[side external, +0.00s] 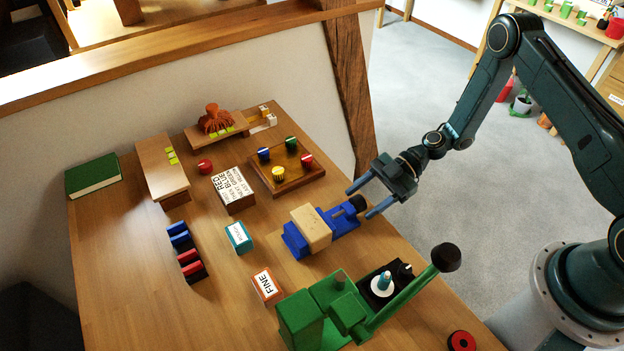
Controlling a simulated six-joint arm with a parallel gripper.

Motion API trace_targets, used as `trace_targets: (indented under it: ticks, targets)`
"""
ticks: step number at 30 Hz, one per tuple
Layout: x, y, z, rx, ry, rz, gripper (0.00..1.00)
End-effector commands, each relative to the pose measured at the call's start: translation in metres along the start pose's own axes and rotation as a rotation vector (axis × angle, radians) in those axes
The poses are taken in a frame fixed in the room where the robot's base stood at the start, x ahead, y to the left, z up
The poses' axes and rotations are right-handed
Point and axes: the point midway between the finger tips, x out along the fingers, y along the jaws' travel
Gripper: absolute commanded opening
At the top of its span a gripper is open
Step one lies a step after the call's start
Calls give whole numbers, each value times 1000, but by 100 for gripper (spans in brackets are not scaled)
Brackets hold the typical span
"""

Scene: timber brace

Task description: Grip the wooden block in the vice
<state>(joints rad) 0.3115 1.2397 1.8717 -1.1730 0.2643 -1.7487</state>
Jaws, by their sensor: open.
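The pale wooden block (312,229) sits in the blue vice (294,241) on the table, between its jaws as far as I can see. Whether the jaws press on it I cannot tell. The vice's dark handle end (357,203) points to the upper right. My gripper (357,202) is open and empty, with its two blue fingers apart at the handle end of the vice. In this view the fingers lie on either side of the dark handle; whether they touch it I cannot tell.
A green lever press (336,302) with a black knob (446,257) stands in front. A wooden tray with coloured knobs (286,167) lies behind the vice. Small boxes (238,237) stand left. A timber post (349,90) rises behind. A red-black disc (461,341) lies front right.

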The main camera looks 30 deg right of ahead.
Motion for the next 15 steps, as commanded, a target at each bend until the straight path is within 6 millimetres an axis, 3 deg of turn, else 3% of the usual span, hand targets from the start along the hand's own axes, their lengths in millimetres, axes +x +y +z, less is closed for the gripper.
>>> trace_targets:
  ticks: [8,15]
  targets:
    - [1,0,0,0,0,0,57]
    - [1,0,0,0,0,0,12]
